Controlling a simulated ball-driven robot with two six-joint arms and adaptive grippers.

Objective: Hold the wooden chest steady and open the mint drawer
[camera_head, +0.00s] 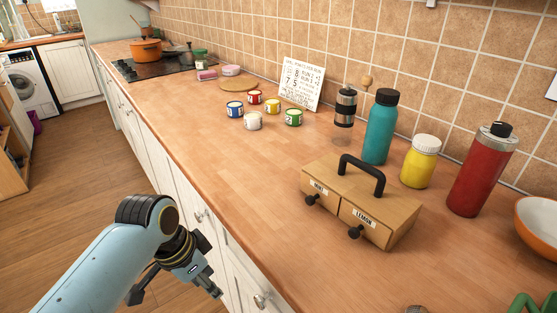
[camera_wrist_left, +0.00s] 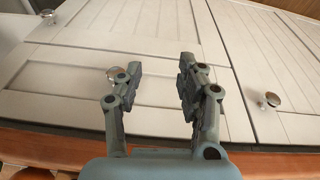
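The wooden chest (camera_head: 372,190) stands on the counter at the right of the head view, with a black carry handle (camera_head: 362,172) on top. Its front has two drawers side by side, both shut, each with a black knob. The left one is the mint drawer (camera_head: 318,192), its label small and hard to read; the right one is labelled LEMON (camera_head: 365,222). My left gripper (camera_head: 177,294) is in front of the counter edge, well left of the chest. In the left wrist view its fingers (camera_wrist_left: 160,66) are apart and empty, facing white cabinet doors. My right gripper does not show.
A teal bottle (camera_head: 381,128), yellow jar (camera_head: 420,163) and red flask (camera_head: 482,172) stand behind the chest. An orange bowl (camera_head: 540,226) is at the right edge. Several small paint tins, one green (camera_head: 293,117), stand farther back. The counter left of the chest is clear.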

